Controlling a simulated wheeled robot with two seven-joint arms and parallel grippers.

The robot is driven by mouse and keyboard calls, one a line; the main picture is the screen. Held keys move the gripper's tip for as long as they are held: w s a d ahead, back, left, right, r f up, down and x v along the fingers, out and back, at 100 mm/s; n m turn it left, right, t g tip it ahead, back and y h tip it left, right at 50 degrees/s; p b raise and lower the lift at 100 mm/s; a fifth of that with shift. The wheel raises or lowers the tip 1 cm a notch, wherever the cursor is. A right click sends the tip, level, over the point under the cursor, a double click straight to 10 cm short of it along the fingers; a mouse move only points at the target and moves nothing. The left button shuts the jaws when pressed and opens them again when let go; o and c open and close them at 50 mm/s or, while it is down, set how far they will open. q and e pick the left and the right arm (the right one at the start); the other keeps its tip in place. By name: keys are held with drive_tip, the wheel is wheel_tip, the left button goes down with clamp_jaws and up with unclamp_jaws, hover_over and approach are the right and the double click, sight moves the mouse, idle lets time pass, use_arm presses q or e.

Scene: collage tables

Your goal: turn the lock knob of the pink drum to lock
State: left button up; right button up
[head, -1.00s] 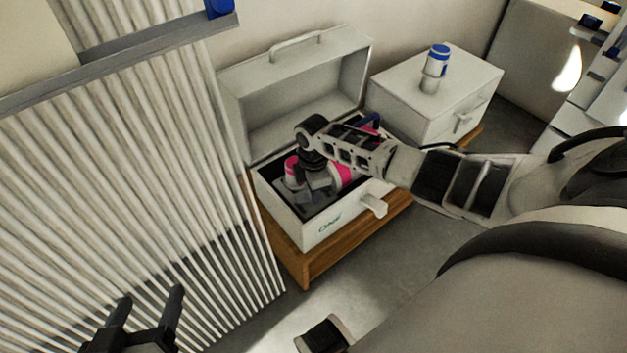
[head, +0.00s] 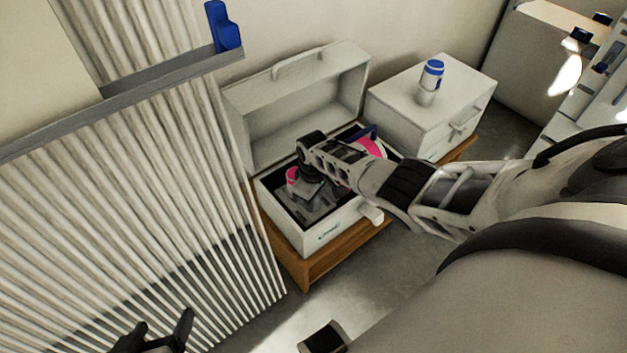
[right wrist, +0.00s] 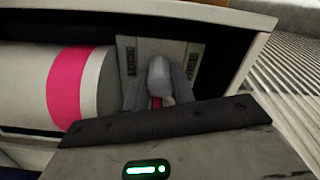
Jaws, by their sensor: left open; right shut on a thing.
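The drum, white with a pink band (head: 370,147), lies inside an open white box and is partly hidden by my right arm. In the right wrist view, its pink band (right wrist: 70,85) fills the left side. Beside it, a grey lock knob (right wrist: 159,78) stands in front of a plate (right wrist: 190,58) with small dark lettering on both sides. My right gripper (head: 310,190) reaches into the box. In the wrist view its fingers (right wrist: 160,90) are shut on the knob, one on each side. My left gripper (head: 162,325) is open and empty at the lower left.
The white box (head: 285,218) has its lid (head: 295,105) raised and stands on a wooden stand (head: 335,262). A white cabinet (head: 400,102) with a blue-and-white bottle (head: 431,80) is to its right. A ribbed white panel (head: 130,190) stands left of the box.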

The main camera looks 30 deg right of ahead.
drive_tip(key=shift+w+r+m, duration=0.1)
drive_tip(key=shift+m, duration=0.8)
drive_tip(key=o, duration=1)
drive_tip(key=shift+p, duration=0.35)
